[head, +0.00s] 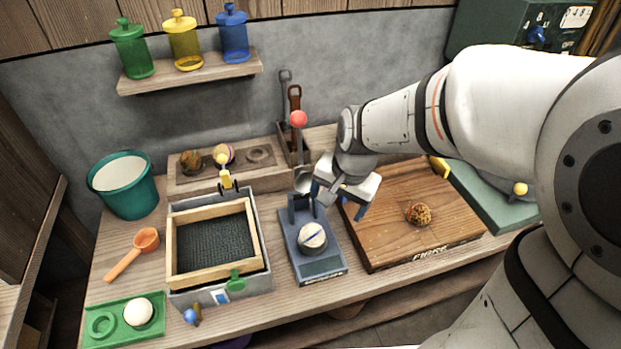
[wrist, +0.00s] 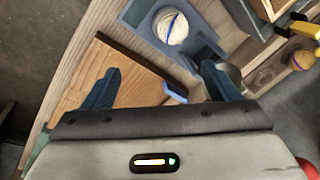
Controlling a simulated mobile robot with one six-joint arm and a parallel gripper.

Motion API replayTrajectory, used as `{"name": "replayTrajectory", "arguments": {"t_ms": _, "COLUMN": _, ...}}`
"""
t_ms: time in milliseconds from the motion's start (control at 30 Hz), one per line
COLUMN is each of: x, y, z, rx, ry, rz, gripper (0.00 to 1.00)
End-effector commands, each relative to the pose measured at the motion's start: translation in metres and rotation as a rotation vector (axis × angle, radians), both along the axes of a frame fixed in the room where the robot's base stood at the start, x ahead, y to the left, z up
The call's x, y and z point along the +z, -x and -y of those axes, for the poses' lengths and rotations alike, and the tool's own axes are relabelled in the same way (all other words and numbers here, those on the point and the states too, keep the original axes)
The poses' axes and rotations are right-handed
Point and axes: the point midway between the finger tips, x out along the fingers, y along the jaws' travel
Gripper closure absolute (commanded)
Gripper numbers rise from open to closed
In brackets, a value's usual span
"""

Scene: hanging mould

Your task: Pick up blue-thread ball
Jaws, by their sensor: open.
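A pale ball with a blue thread line (head: 312,236) sits on a grey-blue stand (head: 326,265) in the middle of the bench. In the wrist view the same ball (wrist: 171,27) shows at the top, beyond my fingertips, on its stand (wrist: 205,50). My gripper (head: 338,201) is open and empty. It hangs above the area between the stand and the wooden board, up and to the right of the ball in the head view. In the wrist view the fingers (wrist: 160,72) are spread wide, with the board's edge between them.
A wooden board (head: 385,245) with a brown ball (head: 418,214) lies right. A framed tray (head: 172,262) stands left. A wooden holder (head: 205,182) behind carries two balls. A green tray (head: 108,340) holds a white ball.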

Motion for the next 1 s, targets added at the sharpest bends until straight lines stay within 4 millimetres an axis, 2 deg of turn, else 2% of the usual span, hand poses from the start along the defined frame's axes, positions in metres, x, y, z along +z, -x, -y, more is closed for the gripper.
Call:
{"name": "replayTrajectory", "arguments": {"t_ms": 33, "x": -0.038, "y": -0.008, "z": -0.011, "rx": -0.038, "ry": -0.013, "rz": -0.024, "gripper": 0.19}}
{"name": "replayTrajectory", "arguments": {"t_ms": 100, "x": -0.063, "y": -0.017, "z": -0.022, "rx": -0.096, "ry": -0.029, "rz": -0.046, "gripper": 0.19}}
{"name": "replayTrajectory", "arguments": {"t_ms": 200, "x": -0.087, "y": -0.025, "z": -0.034, "rx": -0.159, "ry": -0.045, "rz": -0.067, "gripper": 0.19}}
{"name": "replayTrajectory", "arguments": {"t_ms": 667, "x": -0.135, "y": -0.036, "z": -0.044, "rx": -0.203, "ry": -0.054, "rz": -0.082, "gripper": 0.19}}
{"name": "replayTrajectory", "arguments": {"t_ms": 900, "x": -0.169, "y": -0.043, "z": -0.047, "rx": -0.202, "ry": -0.054, "rz": -0.083, "gripper": 0.19}}
{"name": "replayTrajectory", "arguments": {"t_ms": 1000, "x": -0.174, "y": -0.044, "z": -0.048, "rx": -0.202, "ry": -0.055, "rz": -0.08, "gripper": 0.19}}
